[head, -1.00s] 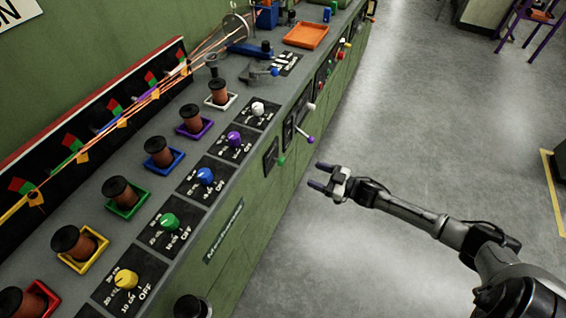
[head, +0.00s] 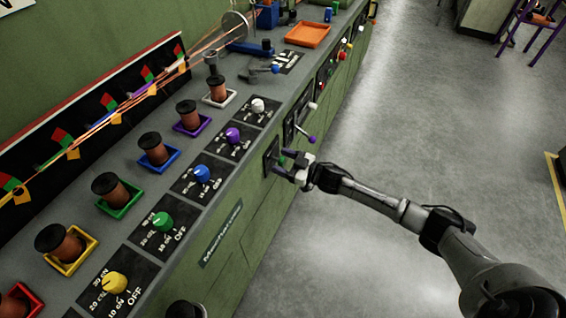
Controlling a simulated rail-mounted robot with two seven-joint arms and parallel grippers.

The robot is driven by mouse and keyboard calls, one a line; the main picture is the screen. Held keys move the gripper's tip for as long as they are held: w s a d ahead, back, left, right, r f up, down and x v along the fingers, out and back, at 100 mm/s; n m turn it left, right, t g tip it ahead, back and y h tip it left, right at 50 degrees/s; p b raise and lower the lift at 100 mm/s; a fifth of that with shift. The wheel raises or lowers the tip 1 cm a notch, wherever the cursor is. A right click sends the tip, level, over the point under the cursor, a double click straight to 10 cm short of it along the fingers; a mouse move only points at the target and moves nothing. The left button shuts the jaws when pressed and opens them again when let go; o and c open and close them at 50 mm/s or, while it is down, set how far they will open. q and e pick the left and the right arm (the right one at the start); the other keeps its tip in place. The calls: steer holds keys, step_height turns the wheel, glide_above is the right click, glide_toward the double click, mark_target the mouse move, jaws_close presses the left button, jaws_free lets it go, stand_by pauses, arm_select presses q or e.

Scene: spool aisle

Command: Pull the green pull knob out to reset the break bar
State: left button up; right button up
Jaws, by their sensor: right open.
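The green pull knob (head: 282,160) sits on a dark plate on the front face of the green machine bench. My right gripper (head: 279,161) is at this knob, with its fingers pointing left at the panel. It is open, with one finger above and one below the knob. The fingers and wrist partly hide the knob, and I cannot tell whether they touch it.
A lever with a purple ball (head: 312,139) sticks out just right of the knob, close to my right gripper. A green rotary dial (head: 162,221) and other coloured dials line the bench top beside copper spools. The grey floor (head: 400,120) to the right is clear.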

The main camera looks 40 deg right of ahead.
steer(key=shift+c, duration=0.4)
jaws_close()
